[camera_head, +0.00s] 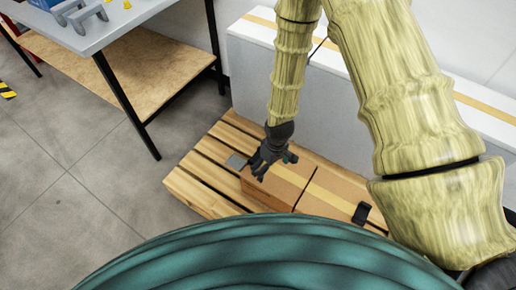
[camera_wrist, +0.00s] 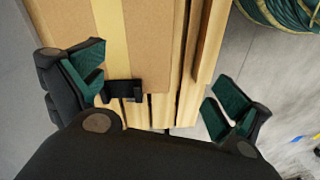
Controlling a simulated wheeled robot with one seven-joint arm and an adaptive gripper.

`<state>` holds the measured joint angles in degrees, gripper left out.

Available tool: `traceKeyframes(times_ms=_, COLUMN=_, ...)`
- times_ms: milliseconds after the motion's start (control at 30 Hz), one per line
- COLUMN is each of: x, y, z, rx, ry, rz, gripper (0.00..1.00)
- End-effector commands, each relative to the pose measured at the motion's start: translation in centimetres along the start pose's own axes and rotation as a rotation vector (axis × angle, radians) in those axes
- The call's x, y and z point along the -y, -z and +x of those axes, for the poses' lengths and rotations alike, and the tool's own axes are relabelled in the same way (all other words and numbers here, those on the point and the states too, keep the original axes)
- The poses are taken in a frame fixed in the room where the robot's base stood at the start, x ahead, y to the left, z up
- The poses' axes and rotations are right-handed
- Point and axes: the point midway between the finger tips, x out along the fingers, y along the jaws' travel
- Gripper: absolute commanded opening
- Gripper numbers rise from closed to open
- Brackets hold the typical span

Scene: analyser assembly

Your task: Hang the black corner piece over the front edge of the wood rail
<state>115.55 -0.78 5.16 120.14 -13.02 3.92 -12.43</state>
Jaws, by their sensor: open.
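In the head view a small black piece (camera_head: 361,213) sits by the taped cardboard at the right. In the wrist view a black angular piece (camera_wrist: 123,90) shows between my fingers, nearer the left one, at the cardboard's edge. I cannot tell which head-view piece it is. My gripper (camera_wrist: 160,85) is open with its green pads apart and empty. Pale wood rails (camera_wrist: 188,90) run beside the cardboard; they also show as slats in the head view (camera_head: 187,188).
Taped cardboard boxes (camera_head: 272,183) lie on the slatted wood. A long grey-white box (camera_head: 290,95) stands behind. A black-legged table (camera_head: 105,35) with a lower wood shelf is at upper left. The grey floor (camera_head: 70,200) at left is clear.

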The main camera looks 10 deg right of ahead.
Motion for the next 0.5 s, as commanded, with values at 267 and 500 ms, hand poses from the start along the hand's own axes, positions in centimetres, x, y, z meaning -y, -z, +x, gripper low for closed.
traceKeyframes(times_ms=267, x=-2.5, y=6.6, z=1.7, rx=0.012, ry=-0.035, rz=-0.154, gripper=1.00)
traceKeyframes(times_ms=500, x=-3.9, y=10.5, z=1.1, rx=0.031, ry=-0.069, rz=-0.251, gripper=1.00)
